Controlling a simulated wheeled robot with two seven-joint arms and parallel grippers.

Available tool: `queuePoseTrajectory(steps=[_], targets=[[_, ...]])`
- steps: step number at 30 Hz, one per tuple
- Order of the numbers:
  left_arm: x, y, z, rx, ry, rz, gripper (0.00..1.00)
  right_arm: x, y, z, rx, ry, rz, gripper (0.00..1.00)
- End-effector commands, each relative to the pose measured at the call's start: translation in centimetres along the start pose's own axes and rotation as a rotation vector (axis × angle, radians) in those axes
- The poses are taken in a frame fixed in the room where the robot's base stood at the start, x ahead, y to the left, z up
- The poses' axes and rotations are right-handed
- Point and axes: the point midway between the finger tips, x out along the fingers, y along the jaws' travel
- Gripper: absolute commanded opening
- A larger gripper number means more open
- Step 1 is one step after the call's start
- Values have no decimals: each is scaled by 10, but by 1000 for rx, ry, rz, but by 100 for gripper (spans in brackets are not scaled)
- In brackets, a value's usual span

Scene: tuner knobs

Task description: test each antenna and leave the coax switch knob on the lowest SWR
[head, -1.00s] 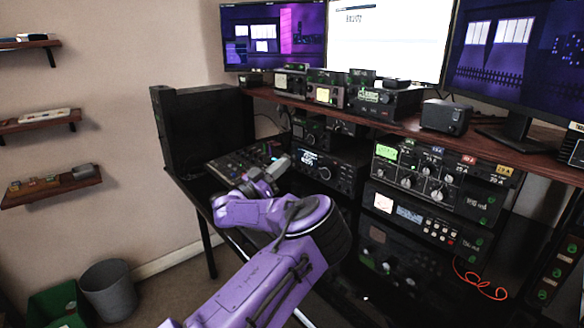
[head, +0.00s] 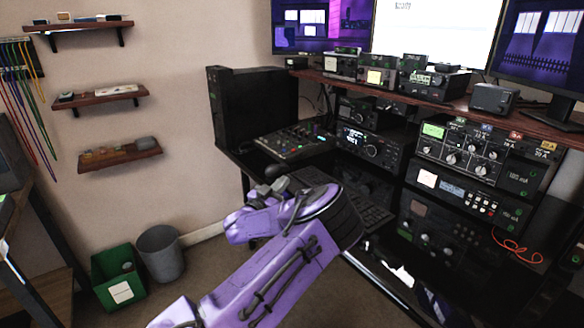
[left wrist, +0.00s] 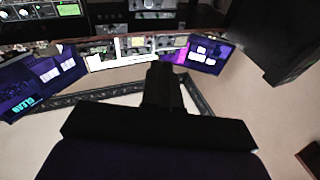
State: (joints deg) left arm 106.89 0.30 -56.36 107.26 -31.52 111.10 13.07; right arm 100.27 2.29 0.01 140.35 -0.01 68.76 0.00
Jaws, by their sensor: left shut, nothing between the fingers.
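A black tuner-like unit (head: 470,152) stands in the rack under the shelf at the right. Its front has a small green display (head: 433,131), several round pale-marked knobs and coloured labels along the top. I cannot tell which knob is the coax switch, and the settings are too small to read. My left gripper (head: 273,172) is shut and empty, in front of the desk and well left of the unit, touching nothing that I can see. In the left wrist view its dark fingers (left wrist: 163,85) are together. My right gripper is not in view.
A small lit yellow meter (head: 376,77) and other radios stand on the brown shelf (head: 330,78). A mixer (head: 295,143), a radio (head: 368,146) and a keyboard (head: 365,208) are on the desk. A grey bin (head: 161,254) and green box (head: 118,277) stand on the floor.

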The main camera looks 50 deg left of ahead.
Motion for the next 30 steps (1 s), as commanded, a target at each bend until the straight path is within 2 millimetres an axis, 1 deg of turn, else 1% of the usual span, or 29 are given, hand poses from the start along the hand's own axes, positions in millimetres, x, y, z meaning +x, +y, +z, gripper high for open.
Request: queuePoseTrajectory(steps=[1,5,8,11,12,14,15,17,18,20,21,23,24,27,30], targets=[[-5,3,13,2,-31,-22,0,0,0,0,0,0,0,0],[-25,9,50,10,-128,-88,0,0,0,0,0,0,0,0],[-50,15,86,12,-231,-148,0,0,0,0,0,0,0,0],[-88,26,128,10,-372,-214,0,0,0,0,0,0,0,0],[-108,34,147,6,-439,-240,0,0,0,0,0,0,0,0],[-140,46,172,-1,-544,-274,0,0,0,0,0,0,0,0],[-161,56,187,-5,-615,-292,0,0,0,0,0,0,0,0],[-195,72,207,-15,-721,-313,0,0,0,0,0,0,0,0],[-219,83,219,-23,-793,-323,0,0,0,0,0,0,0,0],[-254,102,233,-35,-900,-333,0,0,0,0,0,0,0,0],[-278,115,240,-45,-970,-337,0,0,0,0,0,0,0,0],[-313,135,247,-62,-1071,-337,0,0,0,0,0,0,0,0],[-334,148,250,-72,-1134,-335,0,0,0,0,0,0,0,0],[-379,177,251,-99,-1261,-321,0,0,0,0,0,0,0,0],[-407,197,249,-122,-1341,-307,0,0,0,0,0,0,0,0]])
